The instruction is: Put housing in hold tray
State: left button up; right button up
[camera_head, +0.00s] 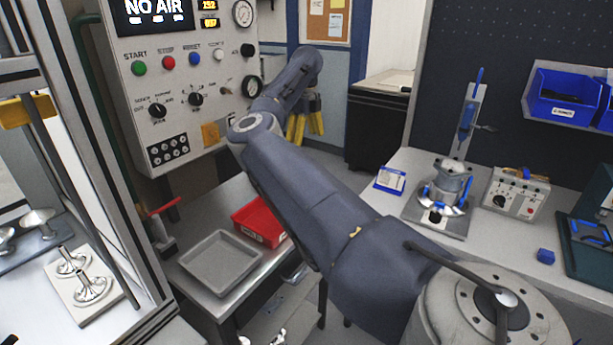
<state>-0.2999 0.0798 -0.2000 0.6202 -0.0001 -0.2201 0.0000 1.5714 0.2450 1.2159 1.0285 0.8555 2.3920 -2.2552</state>
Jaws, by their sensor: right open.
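A grey metal housing (452,178) stands upright in a fixture on the right-hand bench. A shallow, empty grey tray (216,264), which may be the hold tray, lies on the steel table at centre left. My right arm reaches from the lower right up past that table. At its far end, my right gripper (304,118) appears as yellow-coloured fingers pointing down, open and empty, in front of the blue-trimmed wall. It is far from both the housing and the tray. My left gripper is not in view.
A red bin (258,222) stands beside the tray, partly behind my arm. A control panel (185,80) reading NO AIR rises behind the table. A framed machine at left holds metal parts on a white plate (84,287). A tester box (517,193) sits right of the fixture.

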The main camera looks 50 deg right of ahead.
jog(key=shift+d+f, duration=0.15)
jog(key=shift+f, duration=4.8)
jog(key=shift+c, duration=0.4)
jog(key=c, duration=1.5)
jog(key=shift+r, duration=0.1)
jog(key=shift+c, duration=0.9)
